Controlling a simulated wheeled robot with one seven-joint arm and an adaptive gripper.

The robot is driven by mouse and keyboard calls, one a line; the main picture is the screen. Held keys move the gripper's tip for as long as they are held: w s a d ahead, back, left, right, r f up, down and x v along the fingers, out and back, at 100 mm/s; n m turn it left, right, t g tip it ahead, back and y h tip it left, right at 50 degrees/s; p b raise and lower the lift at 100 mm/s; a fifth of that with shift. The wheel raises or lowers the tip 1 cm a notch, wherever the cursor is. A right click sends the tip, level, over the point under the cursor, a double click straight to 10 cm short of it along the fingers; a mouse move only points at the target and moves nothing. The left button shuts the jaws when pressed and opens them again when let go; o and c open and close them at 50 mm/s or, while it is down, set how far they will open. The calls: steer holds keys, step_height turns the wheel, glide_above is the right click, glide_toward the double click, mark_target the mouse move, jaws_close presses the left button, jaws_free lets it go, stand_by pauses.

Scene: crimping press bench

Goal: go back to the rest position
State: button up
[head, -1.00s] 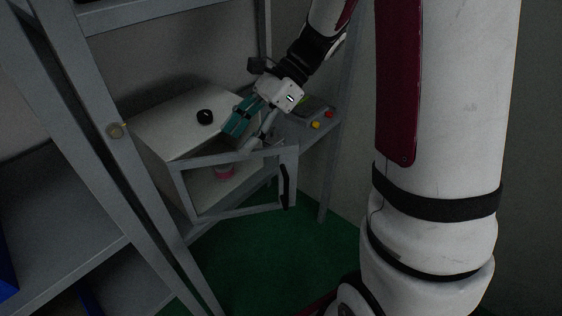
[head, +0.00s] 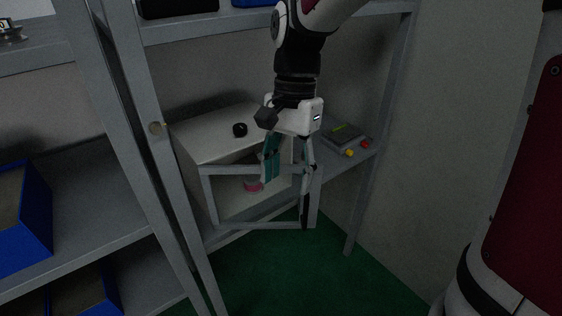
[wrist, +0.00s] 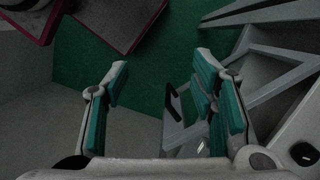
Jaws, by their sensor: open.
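My gripper (head: 287,176) hangs with its fingers pointing down at the front right of the white press box (head: 203,140), overlapping its framed door in the head view. In the wrist view my gripper (wrist: 163,82) has its teal-padded fingers wide apart with nothing between them. The framed door (head: 255,224) stands open, its black handle (head: 305,211) at the right end. The handle also shows in the wrist view (wrist: 172,102), near the right finger. I cannot tell whether the gripper touches the door. A pink round object (head: 253,185) sits inside the box.
A black knob (head: 240,129) is on the box top. A control unit (head: 341,137) with yellow and red buttons lies on the shelf at right. Grey rack posts (head: 157,130) stand left; blue bins (head: 28,222) are on lower shelves. Green floor (head: 290,275) is clear in front.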

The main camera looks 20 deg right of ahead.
steer(key=shift+s+r, duration=0.1)
steer(key=s+d+r+n+t, duration=0.2)
steer(key=s+r+n+t, duration=0.1)
steer(key=s+n, duration=0.2)
steer(key=s+d+r+n+t+h, duration=0.1)
steer(key=s+d+r+n+t, duration=0.1)
steer(key=s+r+n+t, duration=0.2)
steer(key=shift+s+d+n+t, duration=0.35)
steer(key=shift+s+n, duration=0.35)
steer(key=shift+s, duration=0.7)
stand_by(1.6)
